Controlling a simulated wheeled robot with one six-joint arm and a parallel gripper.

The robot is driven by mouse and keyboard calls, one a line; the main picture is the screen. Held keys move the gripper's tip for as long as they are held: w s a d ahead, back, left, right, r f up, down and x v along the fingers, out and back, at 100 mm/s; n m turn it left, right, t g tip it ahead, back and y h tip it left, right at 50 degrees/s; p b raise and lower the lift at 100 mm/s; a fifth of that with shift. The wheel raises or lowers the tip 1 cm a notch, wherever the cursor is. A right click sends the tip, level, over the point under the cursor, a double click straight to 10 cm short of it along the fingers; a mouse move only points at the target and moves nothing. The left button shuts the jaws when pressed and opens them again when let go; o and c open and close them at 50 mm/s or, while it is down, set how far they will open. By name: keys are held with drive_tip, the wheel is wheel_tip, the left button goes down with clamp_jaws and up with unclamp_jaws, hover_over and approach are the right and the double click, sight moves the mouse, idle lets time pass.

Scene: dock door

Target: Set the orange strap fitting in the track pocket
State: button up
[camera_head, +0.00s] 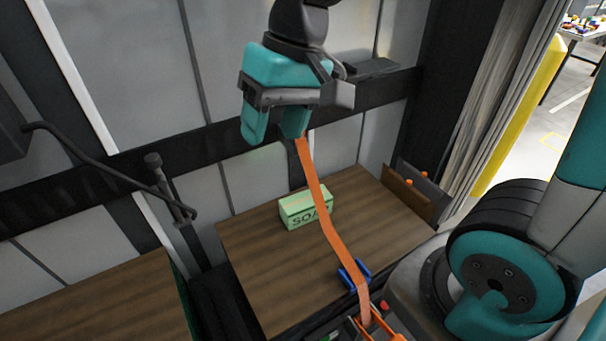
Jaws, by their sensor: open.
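My teal gripper (272,136) is at the top centre, in front of the dark horizontal wall track (190,142). Its fingers are apart. An orange strap (333,235) runs from beside the right fingertip down across the table to an orange part (392,337) at the bottom edge. The strap's upper end is at or behind the right finger, and I cannot tell whether a fitting is there. I cannot pick out the track pocket; the gripper covers part of the track.
A green soap box (306,209) stands on the brown wooden table (262,262), left of the strap. A blue object (353,273) lies beside the strap. A dark holder (415,190) stands at the table's right end. Another wooden top (95,305) is at lower left.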

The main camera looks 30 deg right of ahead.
drive_tip(key=s+a+f+n, duration=0.1)
drive_tip(key=s+n, duration=0.4)
drive_tip(key=s, duration=0.5)
drive_tip(key=shift+a+f+n+y, duration=0.15)
drive_tip(key=shift+a+n+y, duration=0.15)
drive_tip(key=shift+a+n, duration=0.1)
drive_tip(key=shift+f, duration=0.1)
